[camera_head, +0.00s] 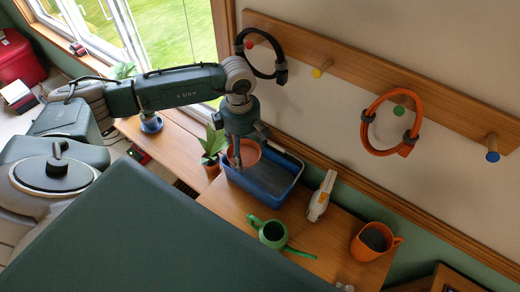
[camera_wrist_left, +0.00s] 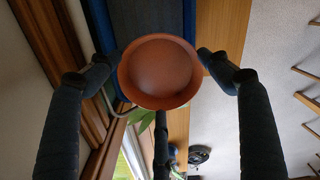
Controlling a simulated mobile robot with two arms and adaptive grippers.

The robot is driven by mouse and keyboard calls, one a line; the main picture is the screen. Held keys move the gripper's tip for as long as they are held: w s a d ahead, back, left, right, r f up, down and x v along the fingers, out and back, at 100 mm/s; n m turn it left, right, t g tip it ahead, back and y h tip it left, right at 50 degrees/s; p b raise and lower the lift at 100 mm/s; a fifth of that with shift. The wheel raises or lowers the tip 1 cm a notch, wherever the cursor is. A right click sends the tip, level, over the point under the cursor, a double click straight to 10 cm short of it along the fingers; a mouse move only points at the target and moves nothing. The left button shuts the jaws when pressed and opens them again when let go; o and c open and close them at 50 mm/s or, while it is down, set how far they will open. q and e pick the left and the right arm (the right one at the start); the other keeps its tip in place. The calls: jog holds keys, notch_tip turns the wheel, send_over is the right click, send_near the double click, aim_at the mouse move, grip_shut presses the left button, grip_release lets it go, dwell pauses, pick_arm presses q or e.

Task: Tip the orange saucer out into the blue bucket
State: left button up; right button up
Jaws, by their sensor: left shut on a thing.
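The bucket is a blue rectangular tub with a dark grey inside. It shows partly behind the saucer in the wrist view (camera_wrist_left: 150,18). I cannot tell exactly how far the saucer is tilted. My right gripper is not in view.
A potted plant (camera_head: 213,145) stands left of the bucket. A green watering can (camera_head: 272,234), a white and orange tool (camera_head: 321,196) and an orange mug (camera_head: 375,241) stand to the right. A peg rail with a black coil (camera_head: 262,58) and an orange coil (camera_head: 369,125) hangs behind.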

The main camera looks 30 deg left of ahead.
pick_arm(q)
jog(key=shift+r, duration=0.2)
jog(key=shift+s+a+r+p, duration=0.25)
jog(key=shift+a+r+p, duration=0.2)
jog(key=shift+a+r, duration=0.75)
jog(key=shift+s+a+r+p, duration=0.25)
jog(key=shift+a+r+p, duration=0.2)
jog(key=shift+a+r, duration=0.75)
jog(key=shift+d, duration=0.15)
